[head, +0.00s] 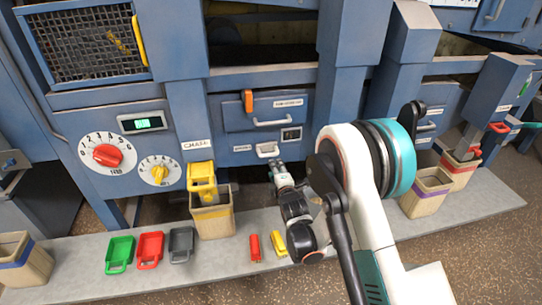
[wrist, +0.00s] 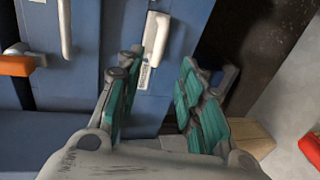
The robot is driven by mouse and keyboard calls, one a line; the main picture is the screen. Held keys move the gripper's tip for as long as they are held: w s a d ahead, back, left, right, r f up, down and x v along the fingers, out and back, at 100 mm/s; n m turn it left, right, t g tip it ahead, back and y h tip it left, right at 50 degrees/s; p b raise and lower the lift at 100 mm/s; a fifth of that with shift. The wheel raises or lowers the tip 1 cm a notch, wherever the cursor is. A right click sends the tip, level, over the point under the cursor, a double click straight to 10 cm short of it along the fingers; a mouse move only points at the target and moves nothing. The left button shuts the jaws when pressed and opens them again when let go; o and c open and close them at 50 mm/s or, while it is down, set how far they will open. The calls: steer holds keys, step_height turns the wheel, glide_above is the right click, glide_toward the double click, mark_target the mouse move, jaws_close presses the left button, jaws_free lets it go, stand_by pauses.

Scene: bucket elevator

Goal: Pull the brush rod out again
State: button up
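A white grip (head: 267,150), which may be the end of the brush rod, sits on the blue machine front below the drawer (head: 265,112). It also shows in the wrist view (wrist: 155,38), just beyond my fingertips. No rod or bristles can be seen; whatever lies behind the grip is hidden in the machine. My gripper (head: 277,168) is just below and right of the grip. In the wrist view my gripper (wrist: 160,68) has its teal-padded fingers apart, with nothing between them.
A yellow spout (head: 202,181) stands over a wooden bucket (head: 213,215) left of my arm. Green (head: 119,254), red (head: 149,249) and grey (head: 181,244) scoops lie on the grey ledge (head: 90,278). Small red (head: 254,247) and yellow (head: 279,243) items lie nearby.

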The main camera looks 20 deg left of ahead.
mark_target(269, 155)
steer(key=b+x, duration=0.3)
steer(key=x, duration=1)
steer(key=shift+d+b, duration=0.1)
steer(key=shift+b, duration=0.25)
jaws_close()
